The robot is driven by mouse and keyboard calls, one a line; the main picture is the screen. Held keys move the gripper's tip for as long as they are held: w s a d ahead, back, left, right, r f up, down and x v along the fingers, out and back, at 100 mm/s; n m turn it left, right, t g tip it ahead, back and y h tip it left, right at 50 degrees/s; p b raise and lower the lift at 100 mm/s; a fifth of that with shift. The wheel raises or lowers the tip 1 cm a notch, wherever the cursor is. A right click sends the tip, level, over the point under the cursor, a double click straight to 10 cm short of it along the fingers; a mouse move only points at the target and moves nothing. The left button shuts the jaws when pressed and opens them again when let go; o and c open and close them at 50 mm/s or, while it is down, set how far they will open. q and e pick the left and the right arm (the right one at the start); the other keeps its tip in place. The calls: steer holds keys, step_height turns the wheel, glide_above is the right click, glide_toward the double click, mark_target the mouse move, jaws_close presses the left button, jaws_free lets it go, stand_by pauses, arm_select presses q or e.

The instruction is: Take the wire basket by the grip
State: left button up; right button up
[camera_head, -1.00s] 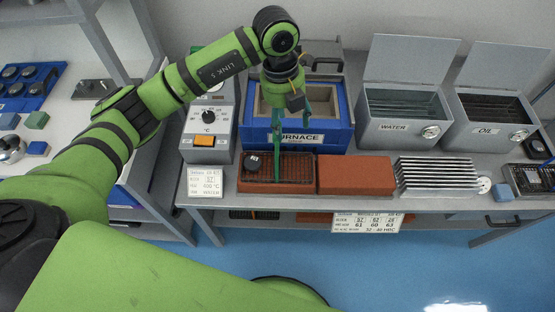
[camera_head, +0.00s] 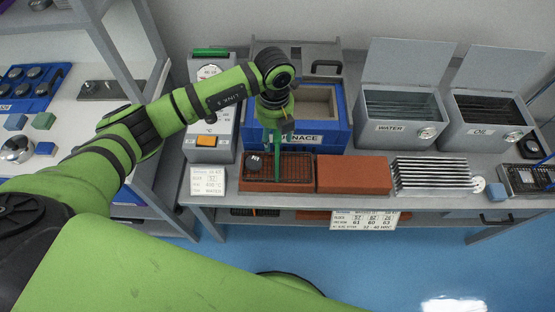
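The dark wire basket (camera_head: 295,168) sits on a reddish-brown brick in front of the furnace. A black round piece (camera_head: 254,162) lies in its left part. A green upright that looks like its grip (camera_head: 277,170) rises from the middle. My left gripper (camera_head: 277,138) points down over the basket, its fingers around or just in front of the upper end of that upright. The fingers hide the top of the grip, and I cannot tell whether they touch it. My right gripper is not in view.
The blue furnace (camera_head: 337,128) stands right behind the basket, with the control box (camera_head: 224,128) to its left. A bare brick (camera_head: 353,174) adjoins on the right, then a metal rack (camera_head: 430,174). The water tank (camera_head: 400,133) and oil tank (camera_head: 484,137) stand open behind.

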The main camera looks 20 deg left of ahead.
arm_select(q)
jaws_close()
steer(key=shift+w+r, duration=0.1)
steer(key=shift+r, duration=0.1)
